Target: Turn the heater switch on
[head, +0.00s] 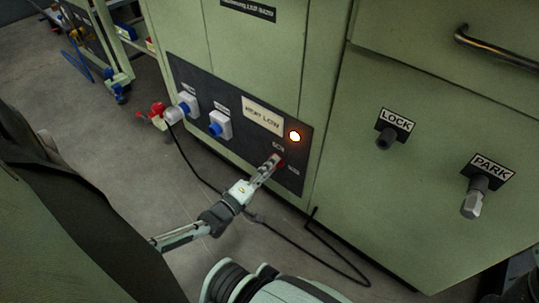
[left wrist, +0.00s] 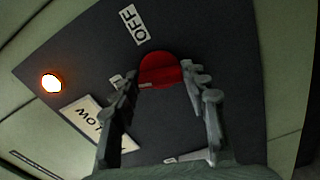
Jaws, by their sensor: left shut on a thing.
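The heater switch is a red round knob (head: 280,161) at the lower right of a dark panel (head: 240,150) on a green cabinet. In the left wrist view the red knob (left wrist: 160,69) sits between the two fingers of my left gripper (left wrist: 162,80). In the head view my left gripper (head: 272,167) reaches up from below and is shut on the knob, hiding part of it. An "OFF" label (left wrist: 132,24) is beside the knob. A round indicator lamp (head: 294,136) above the knob glows orange-white. My right gripper is not in view.
LOCK (head: 386,138) and PARK (head: 474,196) knobs stick out at the right. A dark handle (head: 495,50) is at the upper right.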

